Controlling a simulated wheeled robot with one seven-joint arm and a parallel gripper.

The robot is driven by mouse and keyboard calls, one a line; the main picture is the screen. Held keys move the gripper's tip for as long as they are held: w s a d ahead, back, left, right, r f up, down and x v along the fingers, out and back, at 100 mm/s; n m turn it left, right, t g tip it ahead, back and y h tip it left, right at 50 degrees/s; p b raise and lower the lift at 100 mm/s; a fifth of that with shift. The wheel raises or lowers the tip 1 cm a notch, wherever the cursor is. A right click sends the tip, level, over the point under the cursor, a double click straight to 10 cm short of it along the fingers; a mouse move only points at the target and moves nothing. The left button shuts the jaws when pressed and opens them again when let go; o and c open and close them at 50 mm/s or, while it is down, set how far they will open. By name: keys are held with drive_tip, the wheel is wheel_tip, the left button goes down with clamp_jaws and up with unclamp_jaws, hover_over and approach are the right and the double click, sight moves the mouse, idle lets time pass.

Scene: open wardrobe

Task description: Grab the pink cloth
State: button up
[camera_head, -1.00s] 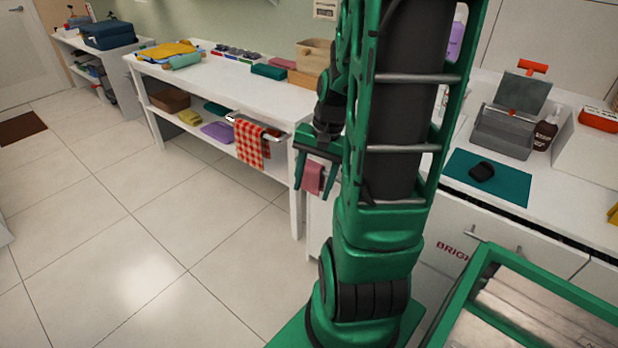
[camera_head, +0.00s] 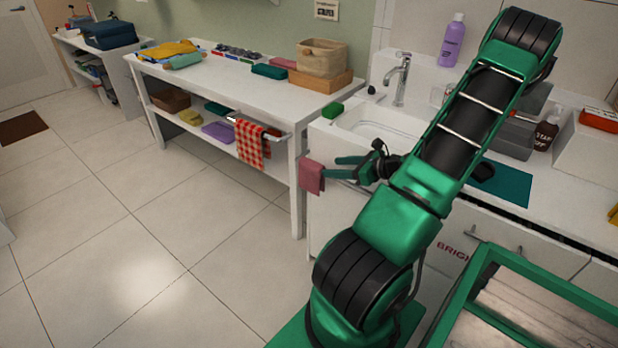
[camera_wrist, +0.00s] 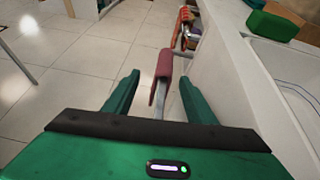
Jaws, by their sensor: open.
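The pink cloth (camera_head: 312,177) hangs folded over a bar on the front of the white sink cabinet, near its left corner. It also shows in the wrist view (camera_wrist: 163,66), hanging over the end of the bar (camera_wrist: 161,103). My gripper (camera_head: 338,168) is open, its green fingers pointing left toward the cloth. In the wrist view my open gripper (camera_wrist: 158,82) has one finger on each side of the bar, and the cloth appears at or just past the fingertips. I cannot tell whether either finger touches it.
A red checkered cloth (camera_head: 252,143) hangs from a rail on the white table (camera_head: 222,87) behind. The sink (camera_head: 380,122) and counter lie beside my gripper, with a green sponge (camera_head: 333,110) on the edge. The floor at left is clear.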

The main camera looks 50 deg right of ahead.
sight(320, 165)
drive_tip(key=shift+s+d+m, duration=0.1)
drive_tip(key=shift+d+m, duration=0.3)
drive_tip(key=shift+w+d, duration=0.1)
drive_tip(key=shift+w, duration=0.15)
drive_tip(key=x, duration=1)
drive_tip(key=shift+d+f, duration=0.1)
drive_tip(key=shift+f, duration=0.1)
clamp_jaws()
drive_tip(key=shift+r, duration=0.15)
